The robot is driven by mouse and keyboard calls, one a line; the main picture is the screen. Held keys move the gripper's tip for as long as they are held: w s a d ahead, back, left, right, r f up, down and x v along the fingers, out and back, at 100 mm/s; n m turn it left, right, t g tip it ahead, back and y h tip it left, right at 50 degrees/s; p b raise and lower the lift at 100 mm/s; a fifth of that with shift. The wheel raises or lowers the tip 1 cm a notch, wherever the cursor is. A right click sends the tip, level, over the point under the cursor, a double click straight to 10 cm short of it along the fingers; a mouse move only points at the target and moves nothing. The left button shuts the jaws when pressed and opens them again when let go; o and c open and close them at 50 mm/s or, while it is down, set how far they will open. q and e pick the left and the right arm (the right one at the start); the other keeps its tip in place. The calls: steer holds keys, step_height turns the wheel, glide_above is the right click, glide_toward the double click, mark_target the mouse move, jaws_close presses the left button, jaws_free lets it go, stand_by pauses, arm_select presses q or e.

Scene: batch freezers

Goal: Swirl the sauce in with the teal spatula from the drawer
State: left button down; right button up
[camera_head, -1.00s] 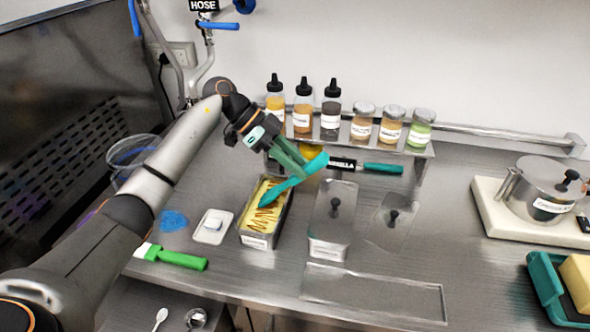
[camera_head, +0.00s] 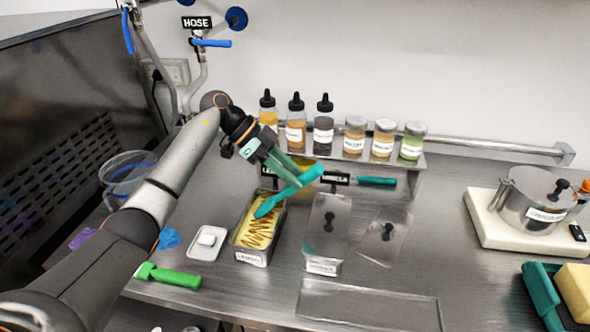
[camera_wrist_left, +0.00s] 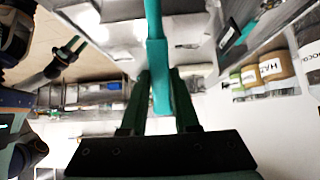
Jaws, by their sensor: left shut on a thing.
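My left gripper (camera_head: 293,176) is shut on the teal spatula (camera_head: 283,196). The spatula slants down to the left, its lower end over the open metal pan (camera_head: 253,258) labelled as lemon. In that pan is yellow gelato (camera_head: 258,226) with brown zigzag sauce lines. The spatula's tip is at the surface near the back of the pan; I cannot tell whether it touches. In the left wrist view the teal spatula (camera_wrist_left: 158,70) stands between the two green fingers. My right gripper is not in view.
A lidded pan (camera_head: 323,267) stands right of the lemon pan, with a clear lid (camera_head: 384,238) beside it. Squeeze bottles (camera_head: 296,130) and jars (camera_head: 383,140) line the back shelf. A white tray (camera_head: 207,255) and green scraper (camera_head: 170,276) lie at left.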

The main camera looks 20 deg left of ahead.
arm_select(q)
steer(key=shift+s+d, duration=0.65)
steer(key=shift+s, duration=2.75)
steer(key=shift+w+a, duration=0.95)
steer(key=shift+w, duration=3.85)
steer(key=shift+s, duration=2.55)
step_height(320, 180, up, 9)
steer(key=d, duration=0.1)
steer(key=shift+f, duration=0.2)
